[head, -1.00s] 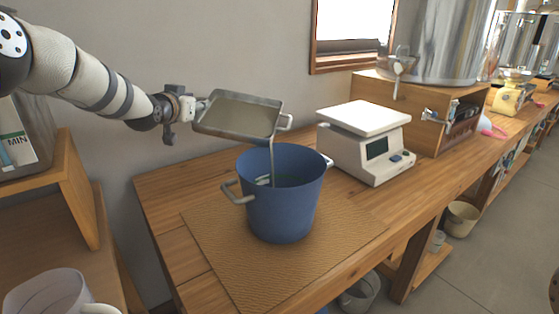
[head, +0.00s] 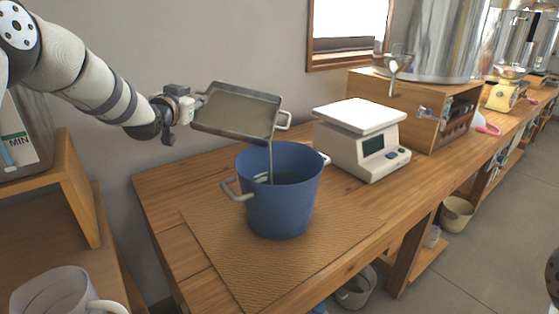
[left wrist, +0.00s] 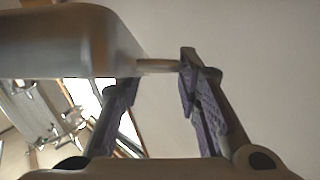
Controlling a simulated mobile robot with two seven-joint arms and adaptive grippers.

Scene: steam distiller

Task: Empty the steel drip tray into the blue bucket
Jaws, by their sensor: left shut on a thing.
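The steel drip tray (head: 236,112) is held in the air, tilted, above and behind the blue bucket (head: 280,211). A thin stream of liquid (head: 270,157) runs from the tray's near edge down into the bucket. Liquid shows inside the bucket (head: 289,178). Some liquid still shows in the tray. My left gripper (head: 194,106) is shut on the tray's handle at its left side. In the left wrist view, the tray (left wrist: 60,42) fills the upper left and its handle (left wrist: 157,66) lies between the fingers.
The bucket stands upright on a woven mat (head: 217,250) on the wooden bench (head: 157,212). A white scale (head: 361,145) stands close to its right, with a wooden box (head: 430,110) beyond. A wooden shelf (head: 65,187) and a pale mug (head: 58,290) are at left.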

